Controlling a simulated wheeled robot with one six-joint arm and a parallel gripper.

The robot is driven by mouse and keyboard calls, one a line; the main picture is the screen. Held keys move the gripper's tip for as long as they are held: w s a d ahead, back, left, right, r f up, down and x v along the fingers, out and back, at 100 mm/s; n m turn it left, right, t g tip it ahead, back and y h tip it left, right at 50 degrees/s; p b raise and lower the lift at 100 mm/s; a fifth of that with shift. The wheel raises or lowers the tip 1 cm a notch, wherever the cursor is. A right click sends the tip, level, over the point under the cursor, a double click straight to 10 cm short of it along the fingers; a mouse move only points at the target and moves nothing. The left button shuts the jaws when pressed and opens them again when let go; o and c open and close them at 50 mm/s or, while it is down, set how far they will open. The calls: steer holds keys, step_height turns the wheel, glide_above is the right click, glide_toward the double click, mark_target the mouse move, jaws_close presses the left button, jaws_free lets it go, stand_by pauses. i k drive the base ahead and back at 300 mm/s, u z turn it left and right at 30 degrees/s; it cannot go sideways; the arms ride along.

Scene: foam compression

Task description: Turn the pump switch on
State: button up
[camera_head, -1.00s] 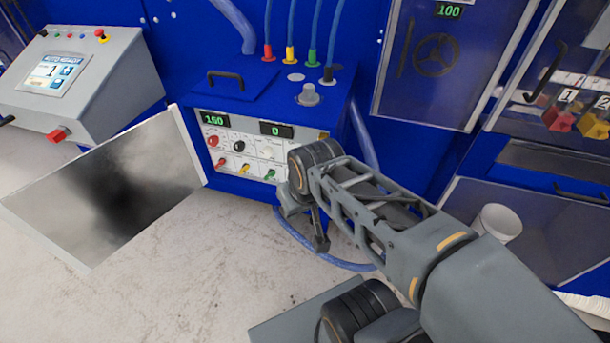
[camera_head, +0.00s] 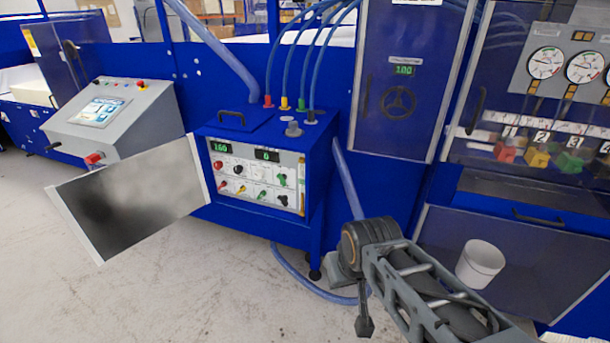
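The pump control box (camera_head: 262,180) is blue with a pale front panel and stands in the middle of the view. Its panel has two green displays reading about 160 and 0. Below them is a row of round knobs, with a red knob (camera_head: 218,165) at the left and a green one (camera_head: 282,181) at the right. Under these is a row of small red, yellow, green and black levers (camera_head: 240,189). I cannot tell which control is the pump switch. My gripper (camera_head: 350,290) is at lower right, apart from the panel; its fingers are not clear.
An open metal-faced door (camera_head: 130,200) sticks out left of the box. A grey console (camera_head: 115,118) with a touchscreen stands further left. A blue hose (camera_head: 300,285) loops on the floor below the box. A white bucket (camera_head: 480,262) is at right. The floor in front is clear.

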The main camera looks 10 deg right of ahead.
mark_target(281, 178)
steer(key=z, duration=0.25)
steer(key=i, duration=0.9)
steer(key=u, duration=3.3)
steer(key=k, duration=0.55)
steer(key=z, duration=0.75)
steer(key=i, duration=0.35)
steer(key=u, duration=0.25)
